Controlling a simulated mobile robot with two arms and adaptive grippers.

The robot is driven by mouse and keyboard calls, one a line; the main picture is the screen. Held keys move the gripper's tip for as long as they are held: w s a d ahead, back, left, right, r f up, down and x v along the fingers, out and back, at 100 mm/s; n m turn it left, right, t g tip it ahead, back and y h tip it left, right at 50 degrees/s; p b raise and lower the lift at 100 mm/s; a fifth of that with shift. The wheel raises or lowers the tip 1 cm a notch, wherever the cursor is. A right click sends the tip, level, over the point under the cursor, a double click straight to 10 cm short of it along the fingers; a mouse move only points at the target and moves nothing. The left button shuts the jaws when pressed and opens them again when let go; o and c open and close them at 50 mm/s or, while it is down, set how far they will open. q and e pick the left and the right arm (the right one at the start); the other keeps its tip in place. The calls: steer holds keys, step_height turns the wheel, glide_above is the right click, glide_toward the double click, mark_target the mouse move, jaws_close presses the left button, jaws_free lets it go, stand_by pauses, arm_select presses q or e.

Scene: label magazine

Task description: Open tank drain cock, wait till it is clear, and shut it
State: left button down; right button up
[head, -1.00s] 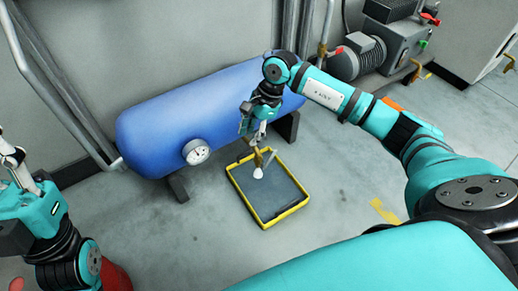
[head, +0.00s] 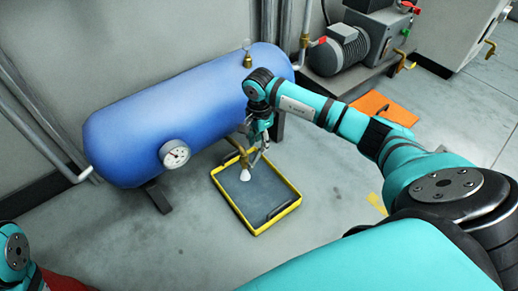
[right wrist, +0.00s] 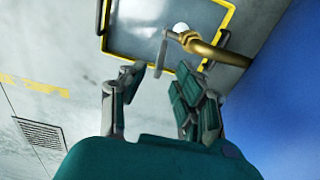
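The blue tank (head: 200,112) lies along the wall. Its brass drain cock (head: 240,153) juts out low at the front, over a yellow-rimmed tray (head: 282,214). A white blob (head: 245,175) shows at the cock's outlet; I cannot tell whether it is discharge. The brass pipe (right wrist: 215,50) and the cock's grey lever (right wrist: 161,57) show in the right wrist view. My right gripper (right wrist: 160,74) is open, its fingers spread either side of the lever's near end, with no grip on it visible. It also shows in the head view (head: 260,150). My left gripper is out of view.
A round gauge (head: 174,154) faces front on the tank. A motor unit (head: 343,50) stands at the back right, with an orange panel (head: 380,108) on the floor nearby. My left arm shows at bottom left.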

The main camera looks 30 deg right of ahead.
mark_target(259, 149)
steer(key=shift+f+b, duration=0.65)
steer(key=shift+f, duration=1.3)
jaws_close()
